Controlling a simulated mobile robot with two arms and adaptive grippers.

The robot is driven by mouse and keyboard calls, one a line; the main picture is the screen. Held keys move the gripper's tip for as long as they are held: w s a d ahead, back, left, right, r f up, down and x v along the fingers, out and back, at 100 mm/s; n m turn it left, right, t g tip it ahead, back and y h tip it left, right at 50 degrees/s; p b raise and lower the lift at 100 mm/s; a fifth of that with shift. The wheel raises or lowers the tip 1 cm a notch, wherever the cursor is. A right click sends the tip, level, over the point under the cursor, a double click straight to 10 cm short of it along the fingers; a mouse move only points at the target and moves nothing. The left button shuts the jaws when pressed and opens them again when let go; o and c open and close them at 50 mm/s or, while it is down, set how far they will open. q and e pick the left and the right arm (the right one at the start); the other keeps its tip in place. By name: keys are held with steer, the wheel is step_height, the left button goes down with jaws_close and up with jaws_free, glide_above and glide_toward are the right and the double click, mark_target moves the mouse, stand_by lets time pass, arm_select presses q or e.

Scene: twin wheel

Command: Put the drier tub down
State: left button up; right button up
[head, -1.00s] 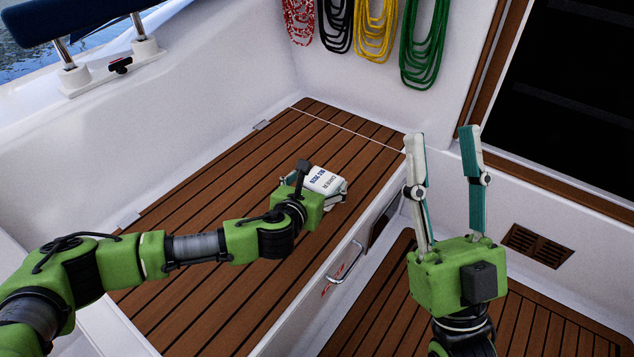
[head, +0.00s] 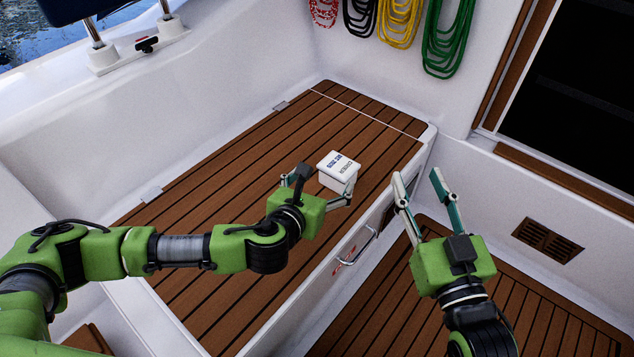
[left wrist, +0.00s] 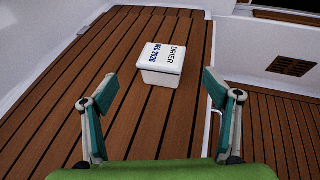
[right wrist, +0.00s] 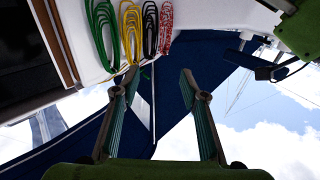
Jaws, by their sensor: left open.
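The drier tub (head: 338,171) is a small white box with a printed lid, standing upright on the slatted wooden seat top (head: 250,165). It also shows in the left wrist view (left wrist: 162,66), with "DRIER" readable on the lid. My left gripper (left wrist: 162,88) is open, with its fingers spread apart and the tub beyond the tips, clear of both. In the head view my left gripper (head: 325,189) is just on the near side of the tub, and one finger is partly hidden. My right gripper (head: 417,177) is open and empty, raised over the lower deck right of the seat.
Coiled ropes, including a green one (head: 447,35), hang on the far wall. A metal handle (head: 357,247) is on the seat's front face. A vent (head: 548,240) is in the right wall. The seat top around the tub is clear.

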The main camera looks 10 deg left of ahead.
arm_select(q)
steer(key=shift+p+v, duration=0.3)
steer(key=shift+v, duration=1.1)
arm_select(e)
steer(key=shift+s+d+f+g+h, duration=0.15)
steer(key=shift+f+g, duration=0.25)
steer(key=shift+f, duration=0.4)
steer(key=shift+d+f+g+h, duration=0.15)
steer(key=shift+f+g, duration=0.25)
steer(key=shift+f, duration=0.4)
steer(key=shift+s+d+f+g+h, duration=0.15)
steer(key=shift+f+g, duration=0.25)
steer(key=shift+f, duration=0.4)
